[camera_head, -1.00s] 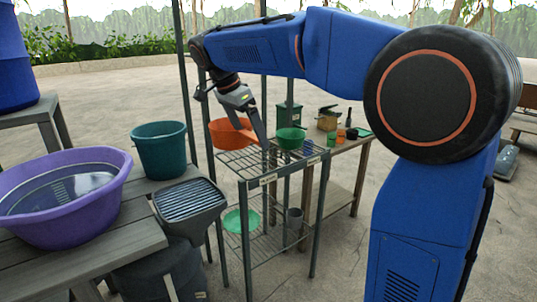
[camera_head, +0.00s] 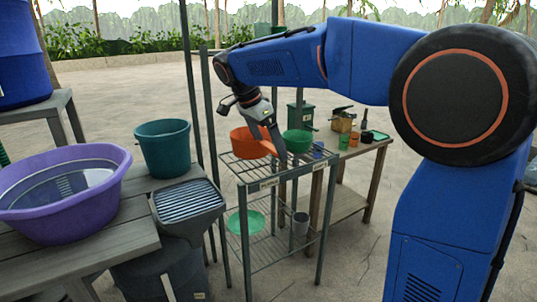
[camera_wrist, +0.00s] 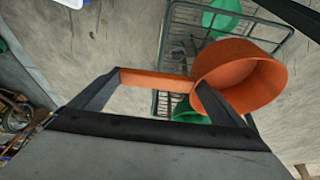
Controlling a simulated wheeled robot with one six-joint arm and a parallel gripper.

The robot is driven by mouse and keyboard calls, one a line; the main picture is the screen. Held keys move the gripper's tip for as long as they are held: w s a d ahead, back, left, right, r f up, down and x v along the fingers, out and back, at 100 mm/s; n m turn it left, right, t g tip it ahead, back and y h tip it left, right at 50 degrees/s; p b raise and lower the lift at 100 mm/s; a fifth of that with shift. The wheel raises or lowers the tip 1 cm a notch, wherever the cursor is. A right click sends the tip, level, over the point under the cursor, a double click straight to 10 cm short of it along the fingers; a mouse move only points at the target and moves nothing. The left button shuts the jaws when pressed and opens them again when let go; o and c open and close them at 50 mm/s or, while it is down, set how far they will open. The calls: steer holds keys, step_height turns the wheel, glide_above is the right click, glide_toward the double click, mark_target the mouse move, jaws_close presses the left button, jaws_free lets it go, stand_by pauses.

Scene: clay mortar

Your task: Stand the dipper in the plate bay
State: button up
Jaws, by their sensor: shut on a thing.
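The orange dipper (camera_head: 246,145) is a round cup with a flat straight handle. In the wrist view, the dipper (camera_wrist: 238,75) shows its handle running across between my fingers, the cup at the right. My gripper (camera_wrist: 157,82) is shut on the handle. In the head view, my gripper (camera_head: 272,143) hangs down over the top of the dark wire rack (camera_head: 258,188), with the dipper beside it near the rack's rear left. Whether the dipper touches the rack is unclear. Small label plates sit on the rack's front edge, but their writing is too small to show which bay is the plate bay.
A green bowl (camera_head: 298,140) and a blue cup (camera_head: 318,149) are at the rack's right top. A green dish (camera_head: 245,223) and grey cup (camera_head: 300,222) sit lower. Rack posts (camera_head: 205,140) stand close to my arm. A purple basin (camera_head: 62,215) and teal bucket (camera_head: 163,150) stand left.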

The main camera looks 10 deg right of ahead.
mark_target(267, 150)
steer(key=shift+f, duration=1.75)
steer(key=o, duration=0.9)
steer(key=shift+o, duration=0.2)
